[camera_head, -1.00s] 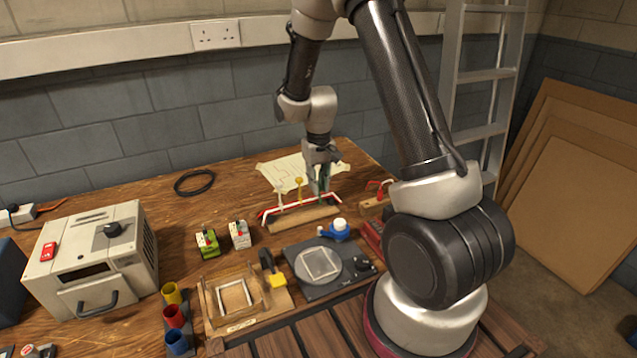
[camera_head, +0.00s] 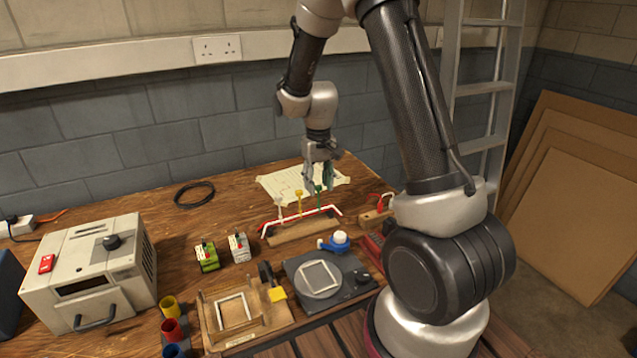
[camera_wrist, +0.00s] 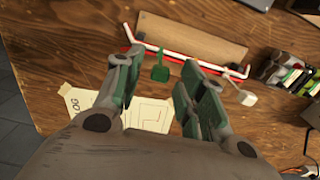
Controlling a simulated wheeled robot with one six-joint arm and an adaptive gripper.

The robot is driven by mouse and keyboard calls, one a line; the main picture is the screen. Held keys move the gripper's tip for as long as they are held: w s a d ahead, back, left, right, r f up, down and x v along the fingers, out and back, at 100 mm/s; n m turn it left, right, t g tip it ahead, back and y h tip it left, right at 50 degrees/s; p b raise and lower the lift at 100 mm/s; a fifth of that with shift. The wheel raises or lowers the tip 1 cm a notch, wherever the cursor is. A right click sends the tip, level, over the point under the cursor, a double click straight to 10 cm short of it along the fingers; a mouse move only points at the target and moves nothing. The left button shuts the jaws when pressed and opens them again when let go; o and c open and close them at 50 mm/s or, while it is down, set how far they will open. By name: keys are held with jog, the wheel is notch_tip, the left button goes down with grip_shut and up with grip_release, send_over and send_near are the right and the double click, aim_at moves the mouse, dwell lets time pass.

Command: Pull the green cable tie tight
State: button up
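The green cable tie (camera_head: 319,198) stands up from the red and white cable bundle (camera_head: 272,225) on a wooden block (camera_head: 300,232), at the right of the row. Its green tab (camera_wrist: 160,72) shows between the fingers in the wrist view. A yellow tie (camera_head: 299,197) and a white tie (camera_head: 278,204) stand to its left. The white one also shows in the wrist view (camera_wrist: 246,98). My gripper (camera_head: 320,186) points down above the green tie. Its fingers (camera_wrist: 158,78) are spread, with visible gaps beside the tab.
A paper drawing (camera_head: 280,184) lies behind the block. A blue and white dispenser (camera_head: 338,241), a dark plate fixture (camera_head: 333,283) and two small connector blocks (camera_head: 207,256) stand in front. A grey box (camera_head: 95,270) is at the left.

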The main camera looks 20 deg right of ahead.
aim_at(319, 186)
notch_tip(319, 186, up, 12)
dwell(0.6)
jog(key=s+d+r+t, duration=0.1)
jog(key=s+r, duration=0.2)
jog(key=s, duration=0.6)
jog(key=s+r+t, duration=0.1)
jog(key=s+r, duration=0.3)
jog(key=s, duration=0.5)
jog(key=s+d+r+t, duration=0.1)
jog(key=s+r, duration=0.3)
jog(key=s, duration=0.5)
jog(key=shift+d+r+t, duration=0.15)
jog(key=shift+d+t, duration=0.2)
jog(key=shift+t, duration=0.25)
